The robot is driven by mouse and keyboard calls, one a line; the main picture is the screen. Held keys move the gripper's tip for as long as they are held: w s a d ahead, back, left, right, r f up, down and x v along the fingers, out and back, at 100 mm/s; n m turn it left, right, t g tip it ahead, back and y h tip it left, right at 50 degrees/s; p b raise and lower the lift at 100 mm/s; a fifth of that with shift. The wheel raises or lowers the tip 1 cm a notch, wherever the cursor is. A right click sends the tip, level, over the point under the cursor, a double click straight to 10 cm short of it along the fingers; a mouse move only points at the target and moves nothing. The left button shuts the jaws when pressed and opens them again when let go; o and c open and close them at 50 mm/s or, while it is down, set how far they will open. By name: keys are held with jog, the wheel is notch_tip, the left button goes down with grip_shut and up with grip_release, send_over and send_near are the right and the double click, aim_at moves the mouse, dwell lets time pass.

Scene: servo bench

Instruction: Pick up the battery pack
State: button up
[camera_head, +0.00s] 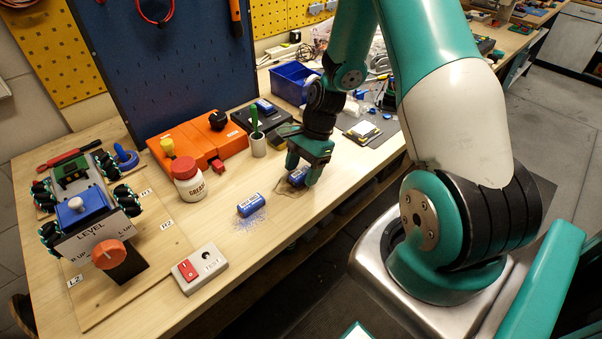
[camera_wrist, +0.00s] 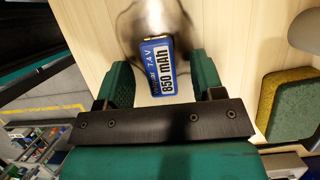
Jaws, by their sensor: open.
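A blue battery pack (camera_head: 296,178) lies on the wooden bench, partly hidden by my gripper in the head view. In the wrist view the battery pack (camera_wrist: 157,67) shows its label, "7.4 V 850 mAh", and sits on a dark, shiny patch. My gripper (camera_head: 302,173) is low over it and points down. In the wrist view my gripper (camera_wrist: 160,76) is open, with one green finger on each side of the pack. A gap shows beside the left finger; the right finger is very near the pack, and I cannot tell if it touches.
A similar blue block (camera_head: 250,205) lies on blue specks to the left. A sponge (camera_wrist: 290,105) lies right in the wrist view.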

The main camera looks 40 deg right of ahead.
jog(key=shift+f, duration=0.15)
jog(key=shift+c, duration=0.3)
jog(key=c, duration=1)
jog(key=shift+o, duration=0.2)
